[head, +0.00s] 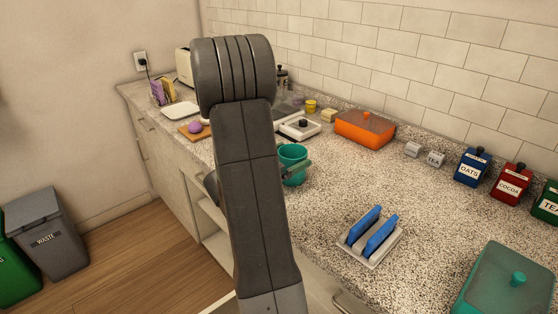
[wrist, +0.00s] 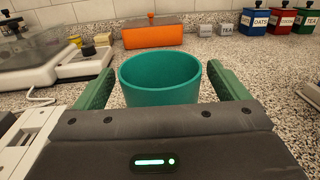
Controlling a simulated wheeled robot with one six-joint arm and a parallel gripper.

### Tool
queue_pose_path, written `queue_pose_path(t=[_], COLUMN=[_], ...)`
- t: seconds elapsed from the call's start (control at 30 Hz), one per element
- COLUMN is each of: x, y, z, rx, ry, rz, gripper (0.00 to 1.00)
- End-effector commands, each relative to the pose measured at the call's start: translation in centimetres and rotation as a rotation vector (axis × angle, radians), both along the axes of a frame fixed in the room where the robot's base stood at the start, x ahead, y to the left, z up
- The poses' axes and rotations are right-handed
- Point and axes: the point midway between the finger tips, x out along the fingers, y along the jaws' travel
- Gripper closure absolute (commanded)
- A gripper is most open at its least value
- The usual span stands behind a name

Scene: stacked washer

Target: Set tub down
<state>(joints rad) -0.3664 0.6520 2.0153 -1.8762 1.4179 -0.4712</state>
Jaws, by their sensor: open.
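The tub (wrist: 160,88) is a teal, round, open-topped container. In the head view the tub (head: 292,158) stands upright at the near edge of the speckled counter, partly hidden by my arm. In the wrist view my gripper (wrist: 162,88) is open, with one green finger on each side of the tub. A narrow gap shows between the tub and the right finger; contact on the left is hard to tell. The tub's base is hidden behind the gripper body, so I cannot tell whether it rests on the counter.
An orange box (head: 365,129) stands behind the tub near the tiled wall. A white scale (head: 299,127) is at the back. A rack with blue pieces (head: 370,237) and a teal lidded box (head: 508,280) lie to the right. Bare counter (head: 330,195) lies between the tub and the rack.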

Motion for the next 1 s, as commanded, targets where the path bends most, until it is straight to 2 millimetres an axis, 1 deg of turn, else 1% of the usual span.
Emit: queue_pose_path(t=[0.03, 0.17, 0.5, 0.7, 0.87, 1.0], x=[0.0, -0.9, -4.6, -6.4, -7.4, -7.8], y=[0.0, 1.3, 5.6, 7.7, 8.7, 9.1], z=[0.5, 0.2, 0.1, 0.2, 0.2, 0.2], rx=[0.0, 0.0, 0.0, 0.0, 0.0, 0.0], ry=[0.0, 0.0, 0.0, 0.0, 0.0, 0.0], rz=[0.0, 0.005, 0.006, 0.003, 0.003, 0.0], gripper=[0.06, 0.06, 0.06, 0.06, 0.06, 0.06])
